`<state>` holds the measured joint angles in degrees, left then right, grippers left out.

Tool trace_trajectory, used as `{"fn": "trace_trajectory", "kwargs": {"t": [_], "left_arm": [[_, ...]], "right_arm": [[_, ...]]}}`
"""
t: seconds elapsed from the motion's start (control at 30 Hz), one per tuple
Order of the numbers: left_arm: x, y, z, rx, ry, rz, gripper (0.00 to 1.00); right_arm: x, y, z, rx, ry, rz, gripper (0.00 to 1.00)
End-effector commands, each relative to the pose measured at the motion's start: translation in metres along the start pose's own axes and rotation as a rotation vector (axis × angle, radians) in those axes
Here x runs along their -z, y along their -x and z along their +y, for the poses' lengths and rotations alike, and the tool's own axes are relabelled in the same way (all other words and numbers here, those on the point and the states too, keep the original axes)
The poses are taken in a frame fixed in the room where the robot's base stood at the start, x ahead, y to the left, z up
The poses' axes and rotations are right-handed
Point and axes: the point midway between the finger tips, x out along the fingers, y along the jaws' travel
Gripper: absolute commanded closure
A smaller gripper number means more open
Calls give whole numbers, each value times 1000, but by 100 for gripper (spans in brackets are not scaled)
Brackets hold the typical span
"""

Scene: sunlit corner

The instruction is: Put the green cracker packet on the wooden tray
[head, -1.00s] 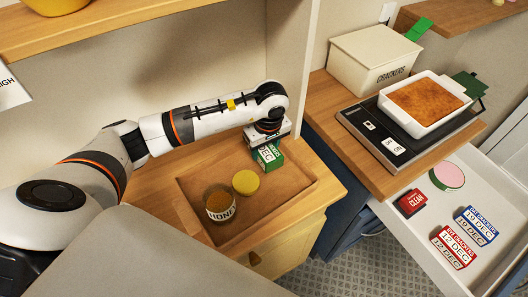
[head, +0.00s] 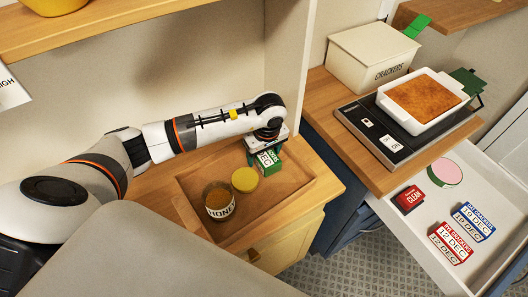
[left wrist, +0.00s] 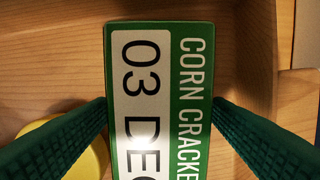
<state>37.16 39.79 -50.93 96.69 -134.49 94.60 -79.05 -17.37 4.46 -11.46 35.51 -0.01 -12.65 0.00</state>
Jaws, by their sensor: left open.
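The green cracker packet (head: 268,161) is at the far right end of the recessed wooden tray (head: 188,207), beneath my left gripper (head: 271,147). My gripper hides the packet's back part in the head view. My right gripper is not in view.
A honey jar (head: 218,201) and a round yellow lid (head: 245,179) are in the tray left of the packet. On the right are a crackers box (head: 372,55), a white baking dish (head: 424,121) on a hob, and an open drawer (head: 415,228) with several items.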

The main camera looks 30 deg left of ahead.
Motion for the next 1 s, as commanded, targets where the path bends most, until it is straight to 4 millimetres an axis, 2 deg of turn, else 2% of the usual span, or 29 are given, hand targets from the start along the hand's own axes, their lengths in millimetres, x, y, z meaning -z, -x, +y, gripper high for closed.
{"fn": "trace_trajectory", "kwargs": {"t": [0.07, 0.17, 0.5, 0.63, 0.8, 1.0], "left_arm": [[0, 4, 0, 0, 0, 0, 28], [-1, 12, -1, 4, 0, -1, 28], [-1, 82, -2, 6, 0, -3, 28], [-1, 104, -1, 4, 0, -2, 28], [-1, 120, 0, 1, 0, -1, 28], [0, 122, 0, 0, 1, 0, 28]], "right_arm": [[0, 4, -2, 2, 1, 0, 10], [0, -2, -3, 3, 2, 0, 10], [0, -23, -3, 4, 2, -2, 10], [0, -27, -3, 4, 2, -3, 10], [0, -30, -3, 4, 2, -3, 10], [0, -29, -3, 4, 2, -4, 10]]}}
